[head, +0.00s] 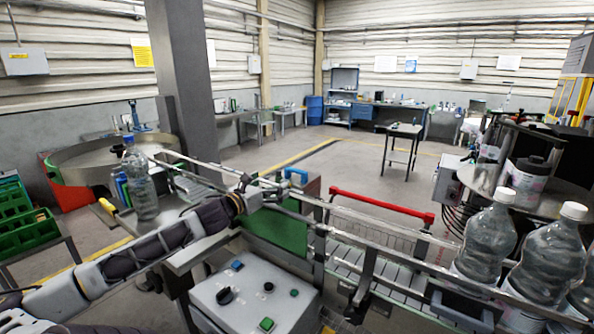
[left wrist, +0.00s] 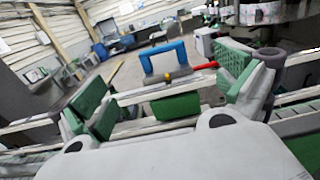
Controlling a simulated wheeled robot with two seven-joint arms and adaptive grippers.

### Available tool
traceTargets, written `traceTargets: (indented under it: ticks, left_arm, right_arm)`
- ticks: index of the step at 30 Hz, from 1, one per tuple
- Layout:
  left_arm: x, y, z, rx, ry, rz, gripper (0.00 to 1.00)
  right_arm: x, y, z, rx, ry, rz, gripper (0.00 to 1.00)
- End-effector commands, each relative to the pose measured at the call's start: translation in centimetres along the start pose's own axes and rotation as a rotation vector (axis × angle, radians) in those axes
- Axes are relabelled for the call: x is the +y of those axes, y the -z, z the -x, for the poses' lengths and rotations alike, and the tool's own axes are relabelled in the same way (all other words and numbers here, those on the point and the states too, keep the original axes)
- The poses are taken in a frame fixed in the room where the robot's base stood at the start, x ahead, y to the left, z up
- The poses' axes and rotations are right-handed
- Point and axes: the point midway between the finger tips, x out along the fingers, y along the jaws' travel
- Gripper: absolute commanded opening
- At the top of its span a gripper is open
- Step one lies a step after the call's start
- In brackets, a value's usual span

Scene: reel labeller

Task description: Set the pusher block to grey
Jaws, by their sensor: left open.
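A blue U-shaped handle (head: 295,174) stands by the conveyor's rail, just beyond my left gripper (head: 268,192) in the head view. In the left wrist view the blue handle (left wrist: 165,58) stands upright between the two spread, green-padded fingers of my left gripper (left wrist: 172,88). The fingers are open and empty, with the handle ahead of them and apart from the pads. A green panel (left wrist: 176,106) shows below the handle. I cannot tell which part is the pusher block or see any grey marking. My right gripper is not in view.
A grey control box (head: 250,300) with a black knob and buttons stands below my left arm. Large bottles (head: 490,240) stand on the conveyor at right; another bottle (head: 140,180) stands at left. Metal rails and a red bar (head: 382,205) run close to the gripper.

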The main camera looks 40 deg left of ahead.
Motion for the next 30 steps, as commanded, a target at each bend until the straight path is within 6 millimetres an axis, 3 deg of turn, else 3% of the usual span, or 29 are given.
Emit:
traceTargets:
  ticks: [14, 30]
  left_arm:
    - [0.0, 0.0, -0.6, -0.001, 0.000, 0.001, 1.00]
    - [0.0, 0.0, -3.6, -0.001, 0.000, 0.001, 1.00]
  right_arm:
    - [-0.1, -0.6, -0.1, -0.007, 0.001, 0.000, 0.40]
    - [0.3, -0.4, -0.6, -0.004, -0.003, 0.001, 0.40]
